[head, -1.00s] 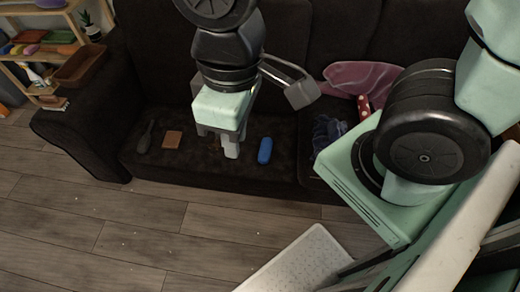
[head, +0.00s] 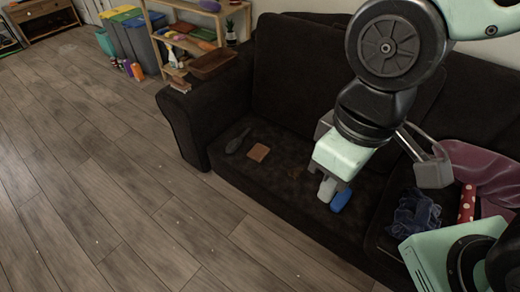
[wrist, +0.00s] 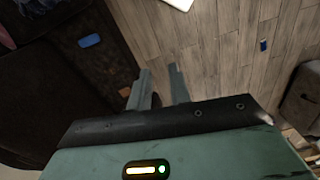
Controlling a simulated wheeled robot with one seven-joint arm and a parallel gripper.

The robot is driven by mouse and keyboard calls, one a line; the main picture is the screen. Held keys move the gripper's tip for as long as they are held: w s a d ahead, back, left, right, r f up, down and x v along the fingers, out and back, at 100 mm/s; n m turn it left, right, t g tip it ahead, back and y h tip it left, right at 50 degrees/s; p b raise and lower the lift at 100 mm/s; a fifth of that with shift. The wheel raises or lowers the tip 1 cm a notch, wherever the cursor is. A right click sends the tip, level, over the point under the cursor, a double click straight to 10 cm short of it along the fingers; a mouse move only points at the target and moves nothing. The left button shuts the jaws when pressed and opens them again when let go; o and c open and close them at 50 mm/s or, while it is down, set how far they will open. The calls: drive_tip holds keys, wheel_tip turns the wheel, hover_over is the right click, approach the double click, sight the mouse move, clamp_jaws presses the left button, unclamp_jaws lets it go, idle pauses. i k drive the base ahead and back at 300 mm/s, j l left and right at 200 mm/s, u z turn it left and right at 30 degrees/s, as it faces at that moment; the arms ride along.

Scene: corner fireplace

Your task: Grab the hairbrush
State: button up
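The hairbrush (head: 238,140) appears as a dark, long shape lying on the dark couch seat, near the left armrest in the head view. It is hard to make out against the fabric. My gripper (head: 326,188) is above the seat, well to the right of the hairbrush in that view, and points down. In the wrist view my gripper (wrist: 162,85) has its two fingers apart with nothing held. A dark shape shows low between the fingers there, but I cannot tell whether it is the hairbrush.
A brown block (head: 258,152) lies just right of the hairbrush. A blue object (head: 341,200) lies beside my gripper in the head view. Dark blue cloth (head: 415,213) and a red dotted item (head: 467,203) lie farther right. The wooden floor (head: 130,185) before the couch is clear.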

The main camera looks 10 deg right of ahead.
sight(234, 145)
drive_tip(key=i+j, duration=0.3)
drive_tip(key=i+j+z, duration=0.15)
drive_tip(key=i+j, duration=0.15)
drive_tip(key=j, duration=0.15)
drive_tip(key=i+j, duration=0.3)
drive_tip(key=i+j+z, duration=0.15)
drive_tip(key=i+j, duration=0.15)
drive_tip(key=j, duration=0.2)
drive_tip(key=i+j, duration=0.25)
drive_tip(key=j, duration=0.2)
drive_tip(key=i+z, duration=0.05)
